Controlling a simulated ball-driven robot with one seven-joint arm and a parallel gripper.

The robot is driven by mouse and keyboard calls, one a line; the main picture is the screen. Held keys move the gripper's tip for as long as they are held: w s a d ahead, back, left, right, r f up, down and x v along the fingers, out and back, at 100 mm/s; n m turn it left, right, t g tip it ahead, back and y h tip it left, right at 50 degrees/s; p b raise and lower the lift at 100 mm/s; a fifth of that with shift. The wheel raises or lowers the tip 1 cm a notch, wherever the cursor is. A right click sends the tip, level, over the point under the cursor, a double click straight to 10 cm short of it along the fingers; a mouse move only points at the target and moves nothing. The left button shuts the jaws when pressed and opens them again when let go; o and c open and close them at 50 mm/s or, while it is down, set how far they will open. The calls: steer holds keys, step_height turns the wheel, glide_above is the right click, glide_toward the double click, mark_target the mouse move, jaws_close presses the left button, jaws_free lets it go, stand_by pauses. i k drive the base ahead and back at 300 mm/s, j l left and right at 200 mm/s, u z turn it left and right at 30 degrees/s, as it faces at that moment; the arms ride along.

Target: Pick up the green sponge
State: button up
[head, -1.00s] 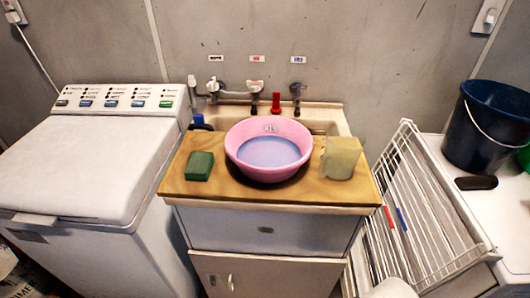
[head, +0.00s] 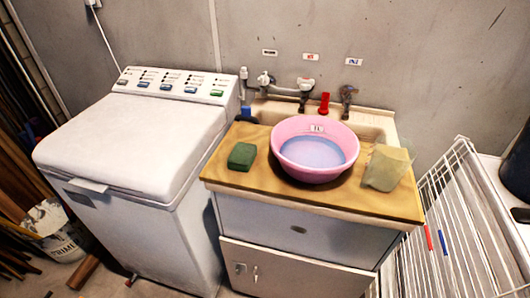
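The green sponge (head: 242,156) lies flat on the left part of the wooden board (head: 280,192) on top of the sink cabinet. It sits to the left of the pink basin (head: 315,172) and apart from it. Nothing covers the sponge. My gripper is not in view in the head view.
A pale cloth-like or sponge-like item (head: 387,168) lies right of the basin. Taps (head: 306,88) stand behind on the wall side. A white washing machine (head: 135,140) stands left, a white wire rack (head: 445,235) right. Floor left of the cabinet holds a bucket (head: 50,230).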

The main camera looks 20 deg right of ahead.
mark_target(242, 157)
steer(key=i+j+z, duration=0.1)
steer(key=j, duration=0.3)
steer(key=i+j+z, duration=0.1)
steer(key=j, duration=0.35)
steer(key=i+j+z, duration=0.1)
steer(key=j, duration=0.35)
steer(key=i+j, duration=0.1)
steer(key=j, duration=0.35)
steer(key=i+z, duration=0.05)
